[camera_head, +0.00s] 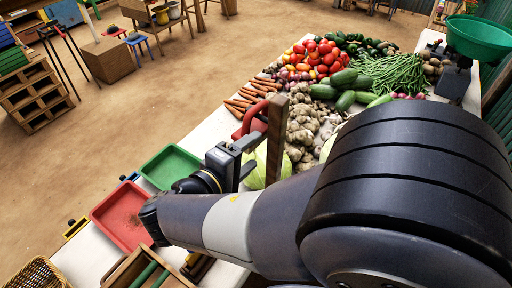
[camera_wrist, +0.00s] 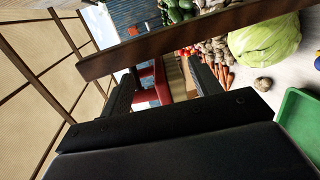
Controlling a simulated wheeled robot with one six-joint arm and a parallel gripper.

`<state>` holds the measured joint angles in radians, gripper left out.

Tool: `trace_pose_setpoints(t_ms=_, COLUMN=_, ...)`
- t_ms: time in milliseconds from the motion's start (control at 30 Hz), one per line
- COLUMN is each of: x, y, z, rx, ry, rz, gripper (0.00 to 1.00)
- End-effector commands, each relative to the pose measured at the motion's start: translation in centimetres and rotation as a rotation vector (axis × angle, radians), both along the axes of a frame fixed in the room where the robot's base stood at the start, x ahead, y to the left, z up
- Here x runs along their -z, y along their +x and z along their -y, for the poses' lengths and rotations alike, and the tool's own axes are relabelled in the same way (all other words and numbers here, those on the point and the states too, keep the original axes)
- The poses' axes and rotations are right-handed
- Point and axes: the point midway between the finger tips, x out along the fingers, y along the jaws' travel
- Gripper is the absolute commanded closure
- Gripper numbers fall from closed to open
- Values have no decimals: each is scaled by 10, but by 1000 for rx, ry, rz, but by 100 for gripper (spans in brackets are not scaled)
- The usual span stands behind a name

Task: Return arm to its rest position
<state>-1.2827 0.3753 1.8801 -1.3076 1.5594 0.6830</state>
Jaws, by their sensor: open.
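My arm reaches across the right and front of the head view, with my gripper (camera_head: 253,154) above the stall table, right of the green tray. In the wrist view my gripper (camera_wrist: 165,82) shows its two dark fingers spread apart with nothing clearly held. A red object (camera_wrist: 153,84) shows between and beyond the fingers; it also appears just past the gripper in the head view (camera_head: 250,120). A brown wooden post (camera_head: 277,140) stands close to the gripper; a brown beam (camera_wrist: 190,38) crosses the wrist view. I cannot tell whether either touches my gripper.
A green tray (camera_head: 170,147) and a red tray (camera_head: 103,214) lie left of and below my gripper. Cabbage (camera_wrist: 265,40), carrots (camera_head: 240,104), tomatoes (camera_head: 318,52) and cucumbers (camera_head: 345,77) crowd the table. A green bowl (camera_head: 478,38) stands back right. Bare ground lies left.

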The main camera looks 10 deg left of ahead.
Motion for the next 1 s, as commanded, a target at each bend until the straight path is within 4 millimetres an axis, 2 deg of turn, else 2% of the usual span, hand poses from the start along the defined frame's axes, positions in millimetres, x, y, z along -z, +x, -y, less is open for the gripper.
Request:
trace_pose_setpoints(t_ms=200, x=-4, y=-36, z=-21, rx=-12, ry=-1, rz=-5, gripper=40)
trace_pose_setpoints(t_ms=400, x=-8, y=-55, z=-32, rx=-12, ry=-1, rz=-7, gripper=40)
trace_pose_setpoints(t_ms=800, x=-10, y=-60, z=-34, rx=-12, ry=-3, rz=-8, gripper=40)
trace_pose_setpoints(t_ms=1000, x=-9, y=-51, z=-30, rx=-8, ry=-4, rz=-7, gripper=40)
